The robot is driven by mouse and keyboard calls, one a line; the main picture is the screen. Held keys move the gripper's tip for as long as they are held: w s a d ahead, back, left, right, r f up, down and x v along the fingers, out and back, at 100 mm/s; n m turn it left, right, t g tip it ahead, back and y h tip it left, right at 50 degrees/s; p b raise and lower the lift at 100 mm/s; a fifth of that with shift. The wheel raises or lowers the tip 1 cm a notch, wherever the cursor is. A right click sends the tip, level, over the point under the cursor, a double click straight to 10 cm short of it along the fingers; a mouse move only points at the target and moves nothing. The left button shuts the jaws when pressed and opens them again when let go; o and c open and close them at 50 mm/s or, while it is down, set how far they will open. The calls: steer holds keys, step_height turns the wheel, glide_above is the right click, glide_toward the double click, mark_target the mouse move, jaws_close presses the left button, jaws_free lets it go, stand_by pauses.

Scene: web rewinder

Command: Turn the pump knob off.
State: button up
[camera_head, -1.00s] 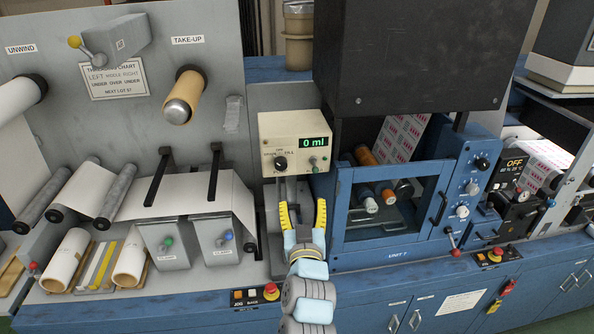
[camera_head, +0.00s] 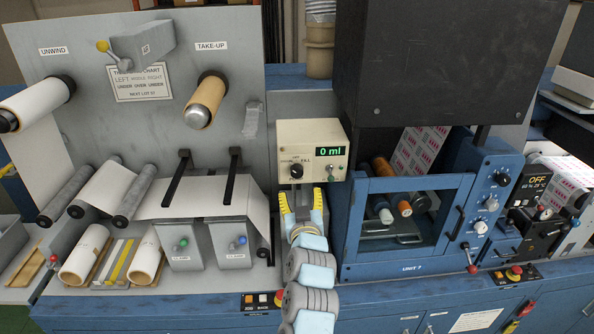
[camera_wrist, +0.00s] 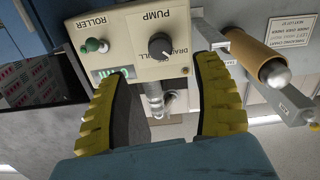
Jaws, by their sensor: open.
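The pump box (camera_head: 313,141) is a cream control box with a green "0 ml" display (camera_head: 331,151). Its black round pump knob (camera_head: 296,171) is at the lower left of the box face, with a small green-tipped roller switch (camera_head: 330,172) to its right. My gripper (camera_head: 302,190) is just below the box with its yellow fingers apart. In the wrist view, upside down, the knob (camera_wrist: 161,46), labelled PUMP, lies beyond and between the open fingertips (camera_wrist: 160,75). Nothing is between the fingers, and they appear apart from the knob. The knob's pointer setting is too small to read surely.
A blue windowed unit (camera_head: 405,215) stands close to the right of the box. The take-up roll (camera_head: 207,100) sticks out at the upper left. Two grey clamp boxes (camera_head: 228,243) stand at lower left. Open space lies in front of the box.

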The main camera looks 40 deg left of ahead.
mark_target(297, 174)
steer(key=p+x, duration=0.1)
steer(key=x, duration=0.5)
steer(key=shift+w+r, duration=0.15)
steer(key=shift+p+x, duration=0.45)
steer(key=shift+x, duration=1.35)
steer(key=shift+w+a, duration=0.35)
steer(key=shift+a, duration=0.05)
steer(key=c, duration=1.2)
